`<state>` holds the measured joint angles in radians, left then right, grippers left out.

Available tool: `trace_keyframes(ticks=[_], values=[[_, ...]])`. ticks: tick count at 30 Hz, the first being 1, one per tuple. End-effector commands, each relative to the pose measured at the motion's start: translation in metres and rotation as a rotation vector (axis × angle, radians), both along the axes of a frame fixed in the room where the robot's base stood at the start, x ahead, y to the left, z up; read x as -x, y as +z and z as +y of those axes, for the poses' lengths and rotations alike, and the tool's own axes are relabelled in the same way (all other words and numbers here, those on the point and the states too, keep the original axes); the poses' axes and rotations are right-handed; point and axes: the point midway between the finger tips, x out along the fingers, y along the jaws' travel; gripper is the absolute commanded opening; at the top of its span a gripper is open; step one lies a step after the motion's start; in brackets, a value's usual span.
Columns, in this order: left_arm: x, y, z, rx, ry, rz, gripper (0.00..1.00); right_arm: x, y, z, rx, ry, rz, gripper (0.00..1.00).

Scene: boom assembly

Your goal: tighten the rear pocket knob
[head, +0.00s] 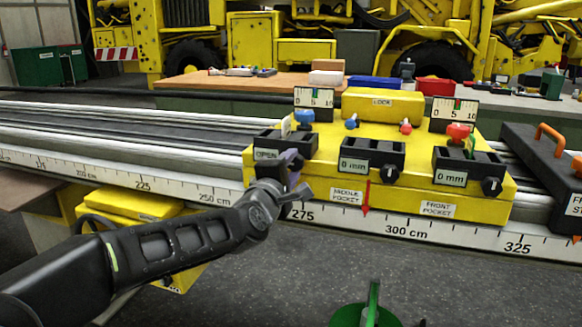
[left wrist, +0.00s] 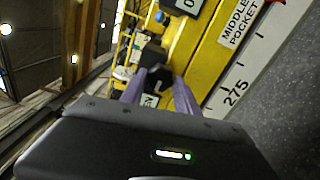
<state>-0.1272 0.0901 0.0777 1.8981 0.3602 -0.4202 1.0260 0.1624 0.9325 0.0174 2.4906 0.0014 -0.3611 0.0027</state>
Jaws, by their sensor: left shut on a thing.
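The yellow carriage (head: 334,136) sits on the long rail and has three black pockets along its front. The rear pocket (head: 268,143), at the left end, has a display that seems to read OPEN. My left gripper (head: 296,168) is at this pocket's front, shut on its black knob. The arm and fingers mostly hide the knob in the head view. In the left wrist view the knob (left wrist: 157,78) shows between the two purple fingers. The middle pocket (head: 372,155) and front pocket (head: 468,165) each read 0 mm. My right gripper is not in view.
A white centimetre scale (head: 408,229) runs along the rail below the carriage. A dark block with an orange handle (head: 550,133) stands on the rail at the right. A green object (head: 365,314) is at the bottom. Open floor lies in front of the rail.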

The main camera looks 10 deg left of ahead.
Motion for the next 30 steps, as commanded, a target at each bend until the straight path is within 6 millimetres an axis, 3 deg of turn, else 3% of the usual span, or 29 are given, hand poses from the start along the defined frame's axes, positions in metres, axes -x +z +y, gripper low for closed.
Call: trace_keyframes(ticks=[30], values=[[0.000, 0.003, -0.002, -0.966, -0.003, -0.061, 0.00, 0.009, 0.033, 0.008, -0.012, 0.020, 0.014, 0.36]])
